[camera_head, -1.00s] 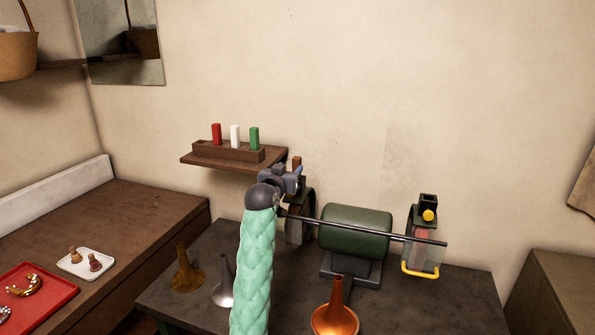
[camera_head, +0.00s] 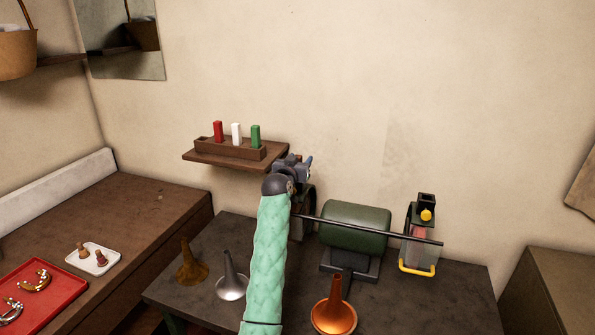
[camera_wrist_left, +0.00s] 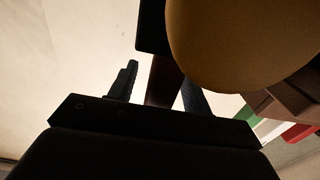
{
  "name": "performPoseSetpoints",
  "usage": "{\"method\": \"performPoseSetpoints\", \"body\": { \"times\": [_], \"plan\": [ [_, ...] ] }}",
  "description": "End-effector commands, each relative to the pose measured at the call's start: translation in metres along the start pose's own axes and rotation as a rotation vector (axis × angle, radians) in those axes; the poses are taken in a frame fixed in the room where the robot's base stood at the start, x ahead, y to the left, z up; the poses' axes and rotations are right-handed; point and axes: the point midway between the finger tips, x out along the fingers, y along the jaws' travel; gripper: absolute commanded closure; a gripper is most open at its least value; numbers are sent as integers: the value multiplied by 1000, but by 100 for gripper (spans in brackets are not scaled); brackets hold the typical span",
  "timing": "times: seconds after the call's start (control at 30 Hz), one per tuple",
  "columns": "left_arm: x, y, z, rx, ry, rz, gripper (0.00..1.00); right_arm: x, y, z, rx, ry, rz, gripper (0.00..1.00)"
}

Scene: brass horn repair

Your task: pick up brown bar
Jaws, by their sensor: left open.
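The brown bar (camera_wrist_left: 163,82) shows in the left wrist view as a dark brown strip between my two fingers, its far end meeting a black block (camera_wrist_left: 151,25). In the head view it is hidden behind my gripper. My right gripper is not in view.
A large tan round wheel (camera_wrist_left: 240,40) is close beside the fingers. A wall shelf (camera_head: 207,160) carries red, white and green bars in a rack. A thin dark rod (camera_head: 375,230) crosses before the grinder. Several horn bells, including a copper one (camera_head: 334,312), stand on the bench.

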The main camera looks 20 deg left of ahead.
Motion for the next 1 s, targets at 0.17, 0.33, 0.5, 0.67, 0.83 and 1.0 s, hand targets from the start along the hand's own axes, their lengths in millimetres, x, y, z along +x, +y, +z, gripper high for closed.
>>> {"method": "performPoseSetpoints", "body": {
  "times": [0.17,0.33,0.5,0.67,0.83,1.0],
  "plan": [
    [0,0,0,0,0,0,69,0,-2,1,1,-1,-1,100],
    [0,0,0,0,-1,0,99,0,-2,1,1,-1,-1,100],
    [0,0,0,1,-1,0,99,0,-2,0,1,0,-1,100],
    [0,0,-4,1,1,0,99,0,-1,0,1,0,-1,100],
    [0,0,-26,3,2,0,99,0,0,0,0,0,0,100],
    [-3,22,-53,-1,2,3,99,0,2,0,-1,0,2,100]
  ]
}}
